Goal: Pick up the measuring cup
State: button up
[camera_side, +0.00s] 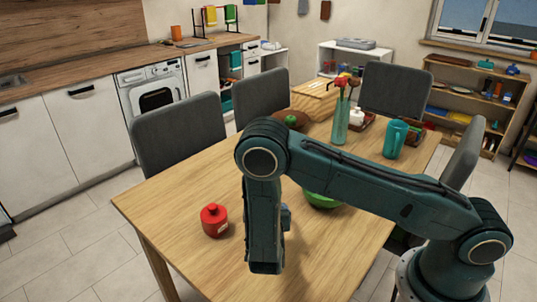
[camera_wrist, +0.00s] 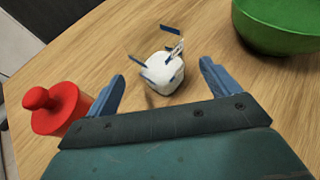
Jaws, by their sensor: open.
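The measuring cup (camera_wrist: 164,74) appears in the wrist view as a small cup with white inside and blue marks around it; its walls look clear and are hard to make out. It stands on the wooden table, ahead of my gripper (camera_wrist: 161,73) and roughly between the two blue fingers. My gripper is open, with nothing held. I cannot tell how far its tips are above the table.
A red lidded jar (camera_wrist: 58,107) stands close to the left finger; it also shows in the side view (camera_side: 214,221). A green bowl (camera_wrist: 280,22) is at the right. Farther back on the table (camera_side: 165,205) are a teal pitcher (camera_side: 396,139) and a flower vase (camera_side: 340,122).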

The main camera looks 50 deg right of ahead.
jog(key=shift+x, duration=2.6)
jog(key=c, duration=1.1)
jog(key=shift+c, duration=0.2)
jog(key=shift+r, duration=0.2)
notch_tip(320, 180, up, 20)
jog(key=shift+f, duration=0.2)
